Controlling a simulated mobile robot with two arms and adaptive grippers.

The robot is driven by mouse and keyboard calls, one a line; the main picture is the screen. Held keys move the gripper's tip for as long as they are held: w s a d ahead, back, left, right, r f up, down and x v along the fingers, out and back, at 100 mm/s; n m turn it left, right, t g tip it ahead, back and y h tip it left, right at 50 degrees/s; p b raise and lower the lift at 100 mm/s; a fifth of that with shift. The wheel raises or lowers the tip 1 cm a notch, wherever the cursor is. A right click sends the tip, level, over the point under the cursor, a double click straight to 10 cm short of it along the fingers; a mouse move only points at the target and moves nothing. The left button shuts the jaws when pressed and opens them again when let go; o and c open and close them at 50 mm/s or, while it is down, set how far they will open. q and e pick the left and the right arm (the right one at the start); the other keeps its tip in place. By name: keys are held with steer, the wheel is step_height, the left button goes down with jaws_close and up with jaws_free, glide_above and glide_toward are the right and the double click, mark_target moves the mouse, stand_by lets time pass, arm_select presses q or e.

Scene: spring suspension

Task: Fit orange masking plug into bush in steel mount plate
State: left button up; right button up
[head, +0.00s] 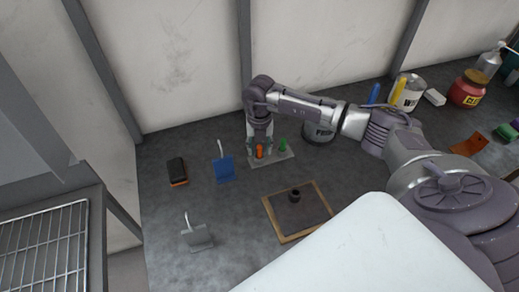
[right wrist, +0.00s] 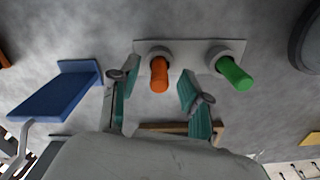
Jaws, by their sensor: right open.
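The orange masking plug (head: 259,151) stands in a small light grey holder (head: 270,160) beside a green plug (head: 283,145). In the right wrist view the orange plug (right wrist: 159,74) shows between the two teal finger pads, with a gap on each side. My right gripper (head: 259,147) is open and points down over the orange plug. The steel mount plate (head: 310,213) lies in a wooden-edged frame nearer the front, with a dark round bush (head: 294,195) standing up on it. My left gripper is not in view.
A blue bracket-like item (head: 224,168), a grey one (head: 197,236) and a black-and-orange block (head: 177,171) lie to the left. A dark tin (head: 318,132) stands behind the holder, right of my gripper. Several containers crowd the back right. Bare bench lies between holder and mount plate.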

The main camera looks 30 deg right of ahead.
steer(key=shift+f, duration=0.15)
steer(key=shift+c, duration=0.3)
jaws_close()
steer(key=shift+r, duration=0.2)
